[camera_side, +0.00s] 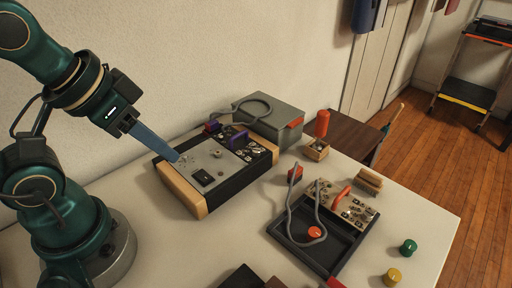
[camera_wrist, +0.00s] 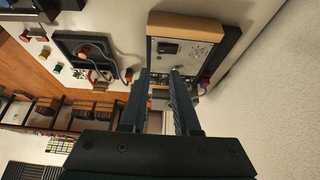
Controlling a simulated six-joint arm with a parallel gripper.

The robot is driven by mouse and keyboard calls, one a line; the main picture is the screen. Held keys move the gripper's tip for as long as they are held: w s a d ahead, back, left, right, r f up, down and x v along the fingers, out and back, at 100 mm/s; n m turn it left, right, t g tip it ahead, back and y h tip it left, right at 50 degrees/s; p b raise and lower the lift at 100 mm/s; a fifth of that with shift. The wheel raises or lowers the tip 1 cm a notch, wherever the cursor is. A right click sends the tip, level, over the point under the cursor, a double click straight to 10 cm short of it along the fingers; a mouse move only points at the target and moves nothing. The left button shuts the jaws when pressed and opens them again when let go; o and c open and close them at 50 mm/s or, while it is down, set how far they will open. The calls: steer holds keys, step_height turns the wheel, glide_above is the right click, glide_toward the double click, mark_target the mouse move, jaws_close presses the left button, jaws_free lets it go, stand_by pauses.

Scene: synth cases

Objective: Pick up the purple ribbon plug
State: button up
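A smaller dark purple block (camera_side: 212,127) with a grey cable sits at the device's back edge; I cannot tell which is the ribbon plug. In the wrist view a small purple spot (camera_wrist: 205,81) shows to the right of the fingers. My gripper (camera_side: 177,159) is above the device's grey panel, left of both purple pieces. In the wrist view its fingers (camera_wrist: 160,73) are apart, with nothing held between them.
A grey box (camera_side: 277,118) with an orange patch stands behind the device. A dark tray (camera_side: 322,262) with a grey cable and a knob panel lies to the right. A green knob (camera_side: 408,247) and a yellow knob (camera_side: 392,276) stand near the table's right edge.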

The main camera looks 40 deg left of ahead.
steer(key=w+r+m, duration=0.1)
steer(key=w+r, duration=0.3)
steer(key=r, duration=0.1)
steer(key=n+g, duration=0.1)
steer(key=g, duration=0.5)
glide_above(212, 122)
step_height(212, 122, down, 12)
steer(key=shift+r, duration=0.1)
steer(key=shift+f, duration=2.4)
steer(key=shift+c, duration=0.3)
jaws_close()
